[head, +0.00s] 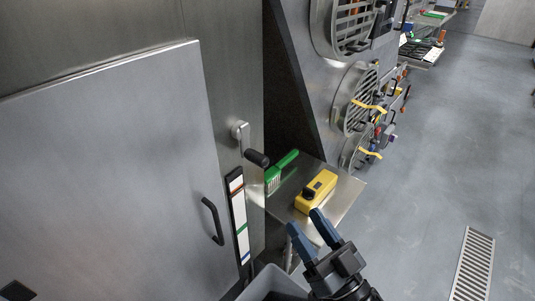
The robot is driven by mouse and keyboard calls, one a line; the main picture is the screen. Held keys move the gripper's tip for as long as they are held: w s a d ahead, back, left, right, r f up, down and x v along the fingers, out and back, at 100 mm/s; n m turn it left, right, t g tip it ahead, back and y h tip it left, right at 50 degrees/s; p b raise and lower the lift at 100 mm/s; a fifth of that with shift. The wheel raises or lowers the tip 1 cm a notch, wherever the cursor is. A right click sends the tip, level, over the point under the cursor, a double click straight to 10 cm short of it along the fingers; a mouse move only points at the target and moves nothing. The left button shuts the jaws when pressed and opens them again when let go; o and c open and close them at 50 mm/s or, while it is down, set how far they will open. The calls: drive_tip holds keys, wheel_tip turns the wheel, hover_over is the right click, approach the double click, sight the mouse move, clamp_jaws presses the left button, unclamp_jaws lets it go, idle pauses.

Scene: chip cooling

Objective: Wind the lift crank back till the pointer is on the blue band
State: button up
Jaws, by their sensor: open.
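The lift crank (240,131) is mounted on the steel wall right of the large door panel. Its black grip (256,158) hangs down and to the right of the hub. Below it is a tall white scale (238,212) with a dark edge, a brownish mark near its top, a green band lower down and a bluish band near its bottom. The pointer is too small to tell surely; the brownish mark may be it. My gripper (303,221) is open and empty, below and right of the crank, apart from it, in front of the small shelf.
A steel shelf (343,190) holds a yellow device (315,193) and a green brush (282,171). A black door handle (212,221) sticks out left of the scale. A grey bin (270,284) stands below.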

sight(250, 148)
drive_tip(key=shift+w+a+r+n+g+y, duration=0.55)
drive_tip(key=shift+w+a+r, duration=0.55)
drive_tip(key=shift+w+a, duration=0.95)
drive_tip(key=shift+w+a+r+n+g+y, duration=0.3)
drive_tip(key=shift+w+a+r+g+y, duration=0.55)
drive_tip(key=shift+w+a, duration=1.2)
drive_tip(key=shift+w+a+r+n+g+y, duration=0.2)
drive_tip(key=shift+w+a+r+n+y, duration=0.3)
drive_tip(key=shift+w+a+r, duration=1.5)
drive_tip(key=shift+w+d+f, duration=0.5)
drive_tip(key=shift+f, duration=0.15)
drive_tip(key=shift+c, duration=0.4)
drive_tip(key=c, duration=0.8)
drive_tip(key=shift+c, duration=0.2)
drive_tip(key=shift+w+d+r+n, duration=0.1)
drive_tip(key=shift+w+d+n, duration=0.2)
drive_tip(key=shift+n, duration=0.35)
drive_tip(key=shift+c, duration=0.2)
